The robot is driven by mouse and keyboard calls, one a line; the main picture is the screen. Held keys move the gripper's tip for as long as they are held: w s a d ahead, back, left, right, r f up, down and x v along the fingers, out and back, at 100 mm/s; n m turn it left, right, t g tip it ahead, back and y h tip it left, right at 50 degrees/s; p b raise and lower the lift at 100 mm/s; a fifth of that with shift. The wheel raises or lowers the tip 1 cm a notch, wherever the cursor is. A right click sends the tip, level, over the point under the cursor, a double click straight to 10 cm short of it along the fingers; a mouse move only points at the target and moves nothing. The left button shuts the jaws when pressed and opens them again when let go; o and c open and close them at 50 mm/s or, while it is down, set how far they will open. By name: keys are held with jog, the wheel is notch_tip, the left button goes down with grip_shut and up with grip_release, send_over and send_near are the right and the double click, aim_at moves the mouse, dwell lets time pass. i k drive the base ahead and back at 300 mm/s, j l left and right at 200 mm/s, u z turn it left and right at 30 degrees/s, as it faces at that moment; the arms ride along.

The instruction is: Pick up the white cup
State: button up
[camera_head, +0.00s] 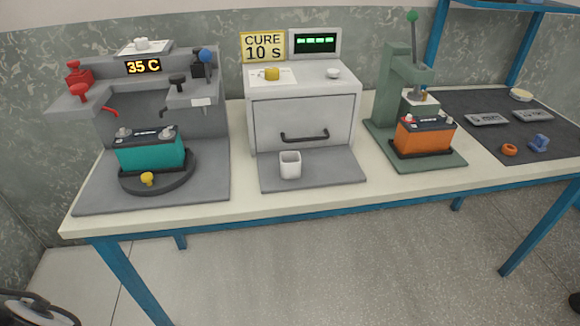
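The white cup (290,165) stands upright and looks empty. It is on the grey mat (335,172) in front of the drawer handle of the light grey curing oven, on the middle of the bench. Nothing touches it from the front or sides. My gripper is not in view.
The oven (345,112) stands behind the cup, its handle (304,138) sticking out. A teal battery (150,152) sits on a round base at left. An orange battery (425,137) sits under the green press (392,75) at right. The bench's front strip (300,203) is clear.

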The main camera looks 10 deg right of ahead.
aim_at(290, 161)
jog(key=i+l, duration=0.2)
jog(key=l, duration=0.15)
jog(key=i+l, duration=0.15)
jog(key=l, duration=0.25)
jog(key=i+l, duration=0.2)
jog(key=l, duration=0.15)
jog(key=i+l, duration=0.2)
jog(key=l, duration=0.15)
jog(key=u, duration=0.05)
